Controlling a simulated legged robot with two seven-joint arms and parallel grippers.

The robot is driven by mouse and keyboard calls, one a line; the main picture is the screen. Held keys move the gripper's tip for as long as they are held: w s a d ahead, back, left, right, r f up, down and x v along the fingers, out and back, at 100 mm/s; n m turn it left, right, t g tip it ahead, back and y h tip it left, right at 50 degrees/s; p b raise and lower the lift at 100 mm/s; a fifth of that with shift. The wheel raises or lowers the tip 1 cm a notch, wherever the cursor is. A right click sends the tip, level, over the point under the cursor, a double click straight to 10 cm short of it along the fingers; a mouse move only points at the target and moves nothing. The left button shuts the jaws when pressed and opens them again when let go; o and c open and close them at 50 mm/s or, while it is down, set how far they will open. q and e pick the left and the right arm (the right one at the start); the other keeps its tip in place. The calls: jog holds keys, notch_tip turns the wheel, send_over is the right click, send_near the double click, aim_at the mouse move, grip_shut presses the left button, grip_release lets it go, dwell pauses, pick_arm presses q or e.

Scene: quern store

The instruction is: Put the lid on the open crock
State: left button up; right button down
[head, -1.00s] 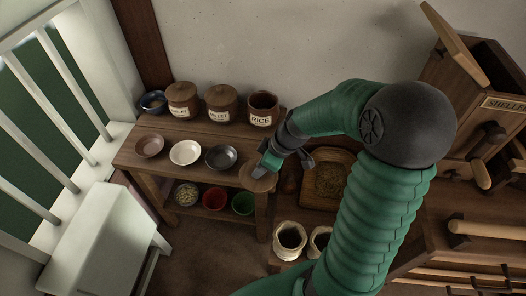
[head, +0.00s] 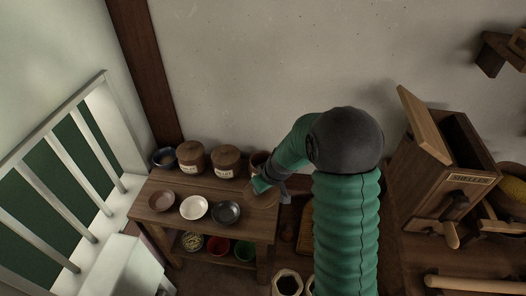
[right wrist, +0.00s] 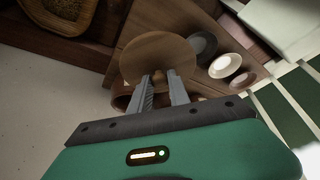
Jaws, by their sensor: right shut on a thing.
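The open brown crock (head: 259,158) stands at the right end of the lidded crocks on the wooden bench; my right arm partly covers it. Its label, RICE in the earlier picture, is hidden now. My right gripper (right wrist: 162,80) is shut on the round wooden lid (right wrist: 158,54), seen as a flat disc in the right wrist view. In the head view the lid (head: 262,199) is in front of the crock, apart from its mouth, over the bench's right end. A brown rounded part, perhaps the crock (right wrist: 121,101), shows beyond the fingers. My left gripper is not in view.
Two lidded crocks (head: 191,157) (head: 226,160) and a blue-grey bowl (head: 163,157) stand left of the open crock. Brown (head: 161,201), white (head: 194,207) and dark (head: 226,212) bowls line the bench front. A wooden sheller box (head: 440,165) stands right.

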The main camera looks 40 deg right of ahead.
jog(key=shift+m+h, duration=0.3)
jog(key=shift+m, duration=0.4)
jog(key=w+d, duration=0.1)
jog(key=w+d+r+p, duration=0.1)
jog(key=d, duration=0.1)
jog(key=shift+w+d+r+p, duration=0.1)
jog(key=shift+w+d+p, duration=0.1)
jog(key=shift+p, duration=0.1)
pick_arm(q)
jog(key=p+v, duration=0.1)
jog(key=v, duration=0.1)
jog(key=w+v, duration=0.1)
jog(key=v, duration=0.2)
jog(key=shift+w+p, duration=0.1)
jog(key=shift+p, duration=0.3)
pick_arm(e)
jog(key=w+d+f, duration=0.1)
jog(key=w+d, duration=0.2)
jog(key=w, duration=0.1)
jog(key=w+d+f, duration=0.2)
jog(key=w+d, duration=0.2)
jog(key=w+d+f, duration=0.2)
jog(key=w+d, duration=0.1)
jog(key=shift+w+d+f, duration=0.1)
jog(key=shift+w+d, duration=0.05)
jog(key=shift+w, duration=0.25)
jog(key=shift+f, duration=0.1)
jog(key=c, duration=1.2)
grip_release()
jog(key=shift+c, duration=0.2)
